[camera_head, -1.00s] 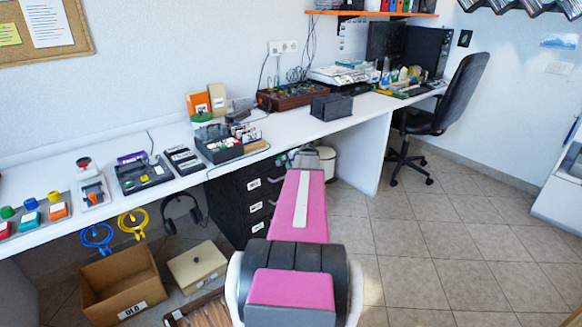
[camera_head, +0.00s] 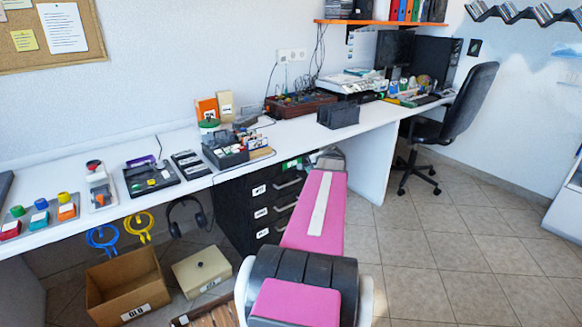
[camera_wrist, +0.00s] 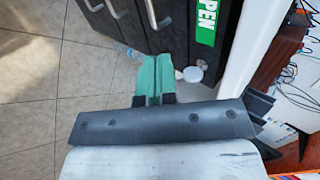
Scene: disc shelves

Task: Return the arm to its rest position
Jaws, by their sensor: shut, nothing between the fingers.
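My arm (camera_head: 316,215), pink with a white stripe, reaches forward from the bottom middle of the head view. Its far end is in front of the black drawer cabinet, below the desk edge; the fingers cannot be made out there. In the wrist view my gripper (camera_wrist: 157,72) shows as two green fingers side by side, shut and empty. They are in front of the black cabinet (camera_wrist: 165,25), which bears a green OPEN label (camera_wrist: 206,18). Whether they touch anything is not clear; the floor shows behind and left of them.
The long white desk (camera_head: 350,142) runs across the view, with button boxes, trays and a black file holder (camera_head: 338,111) on it. The black drawers (camera_head: 262,205), an open cardboard box (camera_head: 125,285) and a beige box (camera_head: 201,272) are below. Tiled floor (camera_head: 440,265) is free to the right.

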